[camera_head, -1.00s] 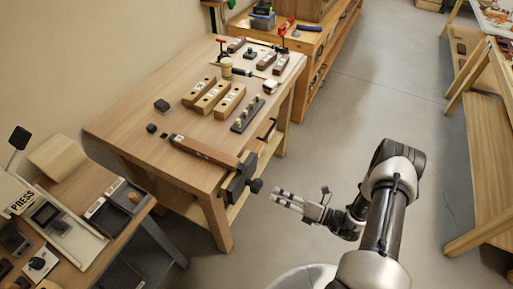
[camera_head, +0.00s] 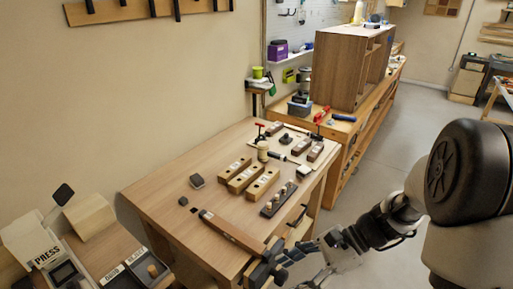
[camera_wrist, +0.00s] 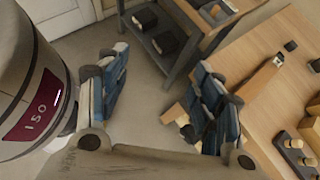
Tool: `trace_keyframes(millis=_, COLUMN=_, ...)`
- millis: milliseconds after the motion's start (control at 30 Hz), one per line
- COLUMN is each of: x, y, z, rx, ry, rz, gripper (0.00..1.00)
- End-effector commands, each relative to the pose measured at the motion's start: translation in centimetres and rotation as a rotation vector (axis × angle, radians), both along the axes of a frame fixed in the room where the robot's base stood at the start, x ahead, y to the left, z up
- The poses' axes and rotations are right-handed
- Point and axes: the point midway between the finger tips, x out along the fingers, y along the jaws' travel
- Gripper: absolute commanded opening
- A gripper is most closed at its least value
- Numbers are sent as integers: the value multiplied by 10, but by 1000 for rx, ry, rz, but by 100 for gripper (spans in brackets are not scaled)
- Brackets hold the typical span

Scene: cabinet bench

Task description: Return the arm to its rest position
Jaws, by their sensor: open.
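My gripper (camera_wrist: 158,95) is open and empty in the wrist view, its blue-padded fingers wide apart over bare grey floor. In the head view my gripper (camera_head: 290,262) is low at the front right corner of the wooden workbench (camera_head: 165,208), close to the dark vise (camera_head: 262,270). I cannot tell from the picture whether it touches the vise. My arm comes in from the right and its large dark joint fills the right side of the head view.
On the bench are several wooden blocks (camera_head: 235,167), a dark peg strip (camera_head: 278,199) and a long wooden bar (camera_head: 233,231). A press station (camera_head: 35,250) stands at the lower left. A wooden cabinet (camera_head: 340,68) stands at the back. Grey floor (camera_head: 375,172) is clear beyond my arm.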

Motion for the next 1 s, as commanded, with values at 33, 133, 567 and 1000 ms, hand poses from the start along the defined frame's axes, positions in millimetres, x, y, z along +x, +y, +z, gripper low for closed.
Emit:
trace_keyframes(millis=33, x=-11, y=2, z=15, rx=-58, ry=-79, rz=79, gripper=60)
trace_keyframes(millis=133, x=-33, y=2, z=36, rx=-170, ry=-222, rz=232, gripper=60)
trace_keyframes(millis=567, x=-108, y=-29, z=102, rx=-655, ry=-825, rz=873, gripper=60)
trace_keyframes(millis=1000, x=-129, y=-56, z=131, rx=-942, ry=-1113, rz=1189, gripper=60)
